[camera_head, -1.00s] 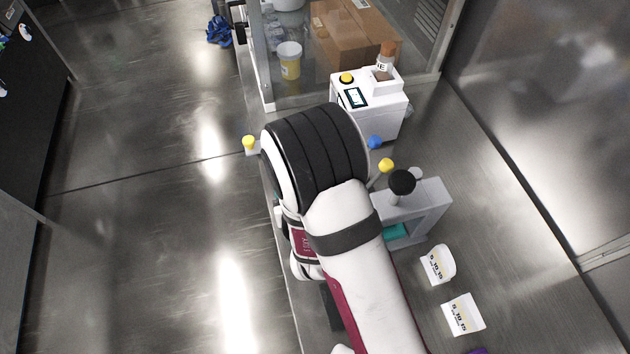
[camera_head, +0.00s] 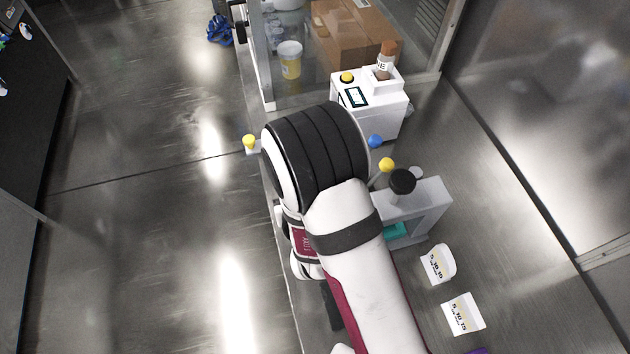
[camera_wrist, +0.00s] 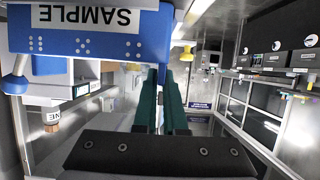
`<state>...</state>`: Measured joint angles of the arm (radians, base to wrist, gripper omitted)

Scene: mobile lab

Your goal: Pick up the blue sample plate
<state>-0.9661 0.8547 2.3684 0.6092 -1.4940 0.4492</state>
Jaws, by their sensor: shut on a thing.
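The blue sample plate (camera_wrist: 100,42) fills the upper left of the wrist view, with a white label reading SAMPLE upside down and rows of pale dots. My gripper (camera_wrist: 161,78) shows there with two dark teal fingers, close together, reaching up to the plate's right part. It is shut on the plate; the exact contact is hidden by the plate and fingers. In the head view my arm covers the gripper and most of the plate. A blue knob (camera_head: 375,141) shows just right of my arm; I cannot tell whether it belongs to the plate.
A white device (camera_head: 375,112) with a brown-capped vial (camera_head: 385,60) stands behind on the metal bench. A grey press (camera_head: 425,205) with a black knob stands right of my arm. Two white labelled items (camera_head: 438,264) (camera_head: 463,314) lie in front of it. The bench's right side is clear.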

